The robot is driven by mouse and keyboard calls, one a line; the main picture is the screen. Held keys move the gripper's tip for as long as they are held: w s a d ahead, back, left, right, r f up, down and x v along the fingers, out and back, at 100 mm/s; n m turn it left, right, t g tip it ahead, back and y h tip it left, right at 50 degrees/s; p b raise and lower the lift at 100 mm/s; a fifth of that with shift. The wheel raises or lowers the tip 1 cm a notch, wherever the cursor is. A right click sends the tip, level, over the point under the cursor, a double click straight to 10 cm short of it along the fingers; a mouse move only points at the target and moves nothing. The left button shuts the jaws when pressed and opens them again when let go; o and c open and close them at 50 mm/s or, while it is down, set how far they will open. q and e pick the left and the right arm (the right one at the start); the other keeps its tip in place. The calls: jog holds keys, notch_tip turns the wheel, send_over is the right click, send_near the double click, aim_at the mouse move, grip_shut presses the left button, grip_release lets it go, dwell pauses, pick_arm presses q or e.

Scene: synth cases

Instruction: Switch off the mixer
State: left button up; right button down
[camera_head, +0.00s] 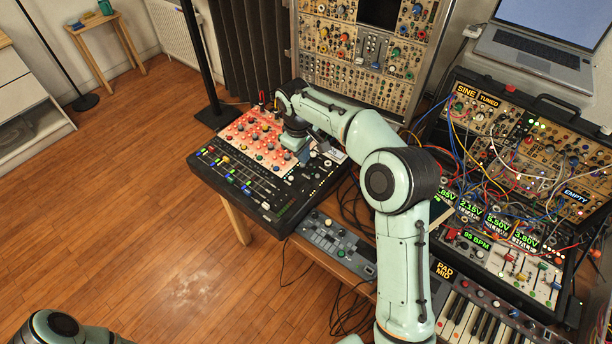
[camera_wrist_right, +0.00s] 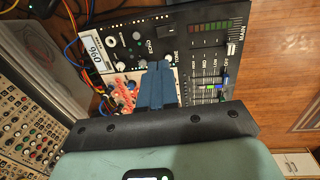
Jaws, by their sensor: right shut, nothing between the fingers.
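The mixer (camera_head: 240,180) stands on the wooden table in the head view, a black board with a red knob panel and rows of coloured faders. It also shows in the right wrist view (camera_wrist_right: 207,65), with small printed labels, knobs and a level meter. My right gripper (camera_head: 304,158) is over the mixer's right part, fingers pointing down. In the right wrist view its blue-grey fingers (camera_wrist_right: 156,78) are shut and empty, in front of the mixer's knobs. I cannot tell whether they touch it. The gripper hides part of the mixer. My left gripper is not in view.
A modular synth rack (camera_head: 365,60) stands behind the mixer. To the right are a synth case (camera_head: 520,150) with many cables, a laptop (camera_head: 535,45) and a keyboard (camera_head: 480,315). A small grey device (camera_head: 335,240) lies in front. The wooden floor at left is clear.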

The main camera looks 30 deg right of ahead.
send_near(309, 187)
jog(key=f, duration=0.5)
jog(key=shift+w+d+f+b, duration=0.25)
jog(key=shift+f+b, duration=0.05)
jog(key=shift+b, duration=0.1)
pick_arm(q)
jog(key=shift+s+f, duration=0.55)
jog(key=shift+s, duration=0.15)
pick_arm(e)
jog(key=shift+f, duration=0.6)
jog(key=shift+d+f, duration=0.15)
jog(key=shift+f, duration=0.25)
